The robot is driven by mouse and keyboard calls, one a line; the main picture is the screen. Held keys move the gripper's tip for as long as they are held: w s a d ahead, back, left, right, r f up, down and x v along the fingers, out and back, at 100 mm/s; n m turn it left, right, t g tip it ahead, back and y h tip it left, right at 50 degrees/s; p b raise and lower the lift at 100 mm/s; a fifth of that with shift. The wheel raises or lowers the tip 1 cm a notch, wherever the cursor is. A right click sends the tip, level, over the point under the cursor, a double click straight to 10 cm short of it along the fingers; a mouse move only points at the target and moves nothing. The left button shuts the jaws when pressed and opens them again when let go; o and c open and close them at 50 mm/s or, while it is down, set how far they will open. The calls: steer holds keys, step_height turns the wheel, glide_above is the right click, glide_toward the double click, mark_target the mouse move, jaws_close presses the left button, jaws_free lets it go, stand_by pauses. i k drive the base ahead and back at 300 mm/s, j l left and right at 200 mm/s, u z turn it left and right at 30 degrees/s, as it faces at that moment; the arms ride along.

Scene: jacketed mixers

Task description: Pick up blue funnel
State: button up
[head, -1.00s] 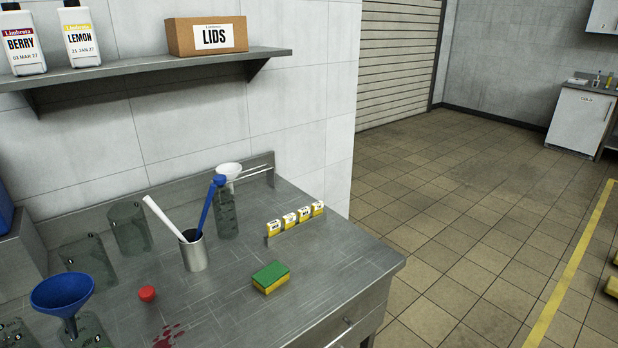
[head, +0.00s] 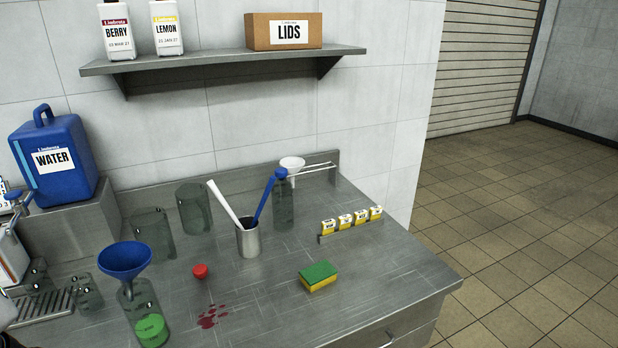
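The blue funnel (head: 125,262) sits in the mouth of a clear bottle (head: 143,306) at the front left of the steel counter. Its wide cone faces up and its stem is down inside the bottle neck. A green round thing (head: 151,329) shows at the bottle's lower part; I cannot tell whether it is in or in front of it. My gripper is not in the head view.
A red cap (head: 200,271), a metal cup (head: 248,239) with utensils, a sponge (head: 318,277) and a red spill (head: 212,316) are on the counter (head: 268,318). Clear beakers (head: 194,208) stand behind. A blue water jug (head: 55,160) is at left, a shelf (head: 225,60) above.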

mark_target(124, 260)
steer(key=i+l+u, duration=0.3)
steer(key=l+u, duration=0.3)
steer(key=i+l+u, duration=0.15)
steer(key=l+u, duration=0.15)
steer(key=i+l+u, duration=0.1)
steer(key=l+u, duration=0.45)
steer(key=l, duration=0.15)
